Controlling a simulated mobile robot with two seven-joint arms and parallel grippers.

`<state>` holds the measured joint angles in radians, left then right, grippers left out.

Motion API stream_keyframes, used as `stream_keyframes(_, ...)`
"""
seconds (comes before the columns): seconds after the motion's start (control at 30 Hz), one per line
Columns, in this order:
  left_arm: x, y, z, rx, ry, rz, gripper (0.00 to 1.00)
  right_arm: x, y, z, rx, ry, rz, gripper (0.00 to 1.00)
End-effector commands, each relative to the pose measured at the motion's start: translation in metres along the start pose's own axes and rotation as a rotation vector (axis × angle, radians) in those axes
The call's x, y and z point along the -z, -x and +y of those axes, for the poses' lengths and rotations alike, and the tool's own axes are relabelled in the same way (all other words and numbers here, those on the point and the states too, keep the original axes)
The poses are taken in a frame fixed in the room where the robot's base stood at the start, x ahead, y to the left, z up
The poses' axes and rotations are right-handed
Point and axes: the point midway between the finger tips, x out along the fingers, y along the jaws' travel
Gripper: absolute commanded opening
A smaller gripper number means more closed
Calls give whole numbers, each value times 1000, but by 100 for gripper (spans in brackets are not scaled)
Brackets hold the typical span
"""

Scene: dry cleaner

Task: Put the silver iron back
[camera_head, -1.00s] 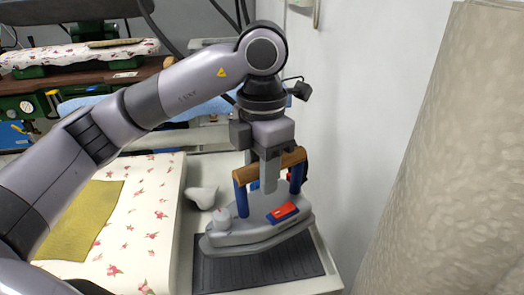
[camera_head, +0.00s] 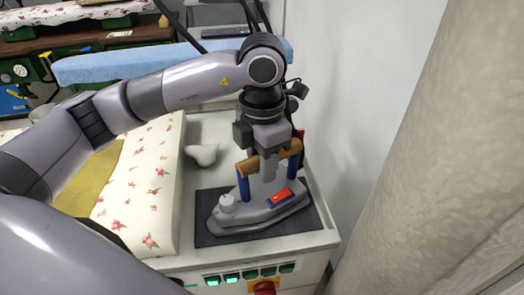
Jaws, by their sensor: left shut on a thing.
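The silver iron (camera_head: 252,212) has a wooden handle on blue posts and a red and blue patch on its body. It is over the dark ribbed mat (camera_head: 312,216) on the light grey machine top and looks to be resting on it. My left gripper (camera_head: 268,172) points down from above and is shut on the iron's wooden handle. The far side of the handle is partly hidden by the fingers. My right gripper is not in view.
A flowered ironing board (camera_head: 150,200) with a mustard cloth (camera_head: 95,180) lies left of the mat. A small white object (camera_head: 203,154) sits behind the mat. A wall and a beige curtain (camera_head: 440,150) close off the right. Green switches and a red knob are on the front.

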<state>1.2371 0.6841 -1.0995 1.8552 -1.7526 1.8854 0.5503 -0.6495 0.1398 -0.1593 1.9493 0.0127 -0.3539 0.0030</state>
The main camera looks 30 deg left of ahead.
Motion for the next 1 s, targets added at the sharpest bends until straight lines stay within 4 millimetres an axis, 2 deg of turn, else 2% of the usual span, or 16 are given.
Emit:
stream_keyframes(0.03,-2,5,0,-1,0,-13,0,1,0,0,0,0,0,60)
stream_keyframes(0.17,-2,5,0,-1,0,-12,0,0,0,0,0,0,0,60)
stream_keyframes(0.2,0,0,0,0,0,0,41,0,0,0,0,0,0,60)
stream_keyframes(0.27,0,0,0,0,0,0,60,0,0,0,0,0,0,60)
stream_keyframes(0.53,0,0,0,0,0,1,60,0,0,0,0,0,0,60)
stream_keyframes(0.67,0,7,0,0,0,0,60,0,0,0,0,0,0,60)
stream_keyframes(0.77,-1,21,0,-1,-1,-4,60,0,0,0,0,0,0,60)
stream_keyframes(1.0,-1,75,0,-3,0,-4,60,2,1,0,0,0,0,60)
